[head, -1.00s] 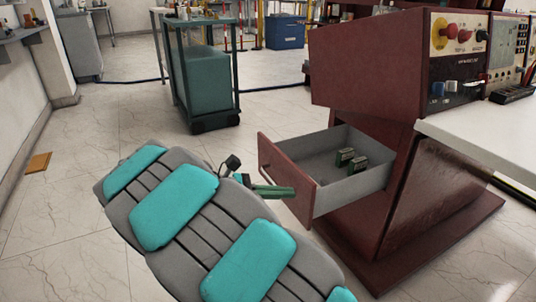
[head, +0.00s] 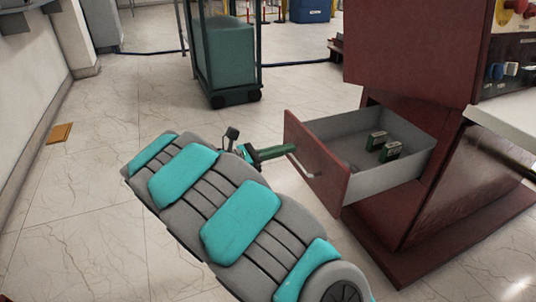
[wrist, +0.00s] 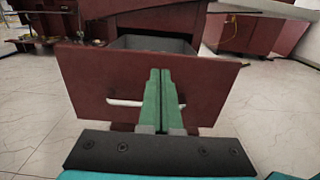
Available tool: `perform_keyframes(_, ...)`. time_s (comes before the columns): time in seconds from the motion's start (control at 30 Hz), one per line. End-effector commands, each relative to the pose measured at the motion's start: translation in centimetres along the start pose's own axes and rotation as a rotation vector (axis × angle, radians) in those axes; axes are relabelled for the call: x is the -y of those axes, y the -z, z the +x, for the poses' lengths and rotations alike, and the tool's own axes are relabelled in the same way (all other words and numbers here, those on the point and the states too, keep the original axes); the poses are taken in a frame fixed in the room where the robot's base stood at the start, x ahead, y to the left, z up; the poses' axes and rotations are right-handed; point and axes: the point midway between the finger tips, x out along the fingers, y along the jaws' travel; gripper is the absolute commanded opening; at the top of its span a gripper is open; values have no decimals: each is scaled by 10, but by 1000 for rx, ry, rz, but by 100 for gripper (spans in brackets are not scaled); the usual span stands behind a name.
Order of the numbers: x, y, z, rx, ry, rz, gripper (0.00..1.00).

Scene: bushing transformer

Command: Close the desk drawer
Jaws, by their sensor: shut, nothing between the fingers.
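The desk drawer (head: 318,160) is pulled out from the dark red desk (head: 420,70), with its grey inside showing. Two small green-and-white items lie in it. The drawer's red front also fills the middle of the wrist view (wrist: 85,85), with a pale horizontal handle (wrist: 124,102) on it. My gripper (head: 292,149) is shut and empty, its green fingers pointing at the drawer front. In the wrist view the fingers (wrist: 160,75) overlap the middle of the front and hide part of the handle. I cannot tell whether the tips touch it.
A green cart (head: 228,60) on wheels stands at the back. A white tabletop (head: 505,122) juts out at the right. The tiled floor (head: 95,200) to the left is clear, apart from a small orange-brown piece (head: 60,133).

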Motion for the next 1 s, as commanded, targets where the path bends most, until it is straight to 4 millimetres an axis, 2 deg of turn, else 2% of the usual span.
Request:
perform_keyframes(0.1, 0, 1, 22, -2, 1, 0, 0)
perform_keyframes(0.33, 0, 1, 50, 0, 2, -1, 0)
perform_keyframes(0.5, 0, 1, 56, 1, 0, -1, 0)
perform_keyframes(0.87, 0, 0, 57, 0, 0, -1, 0)
perform_keyframes(1.0, 0, -1, 64, 0, 1, -2, 0)
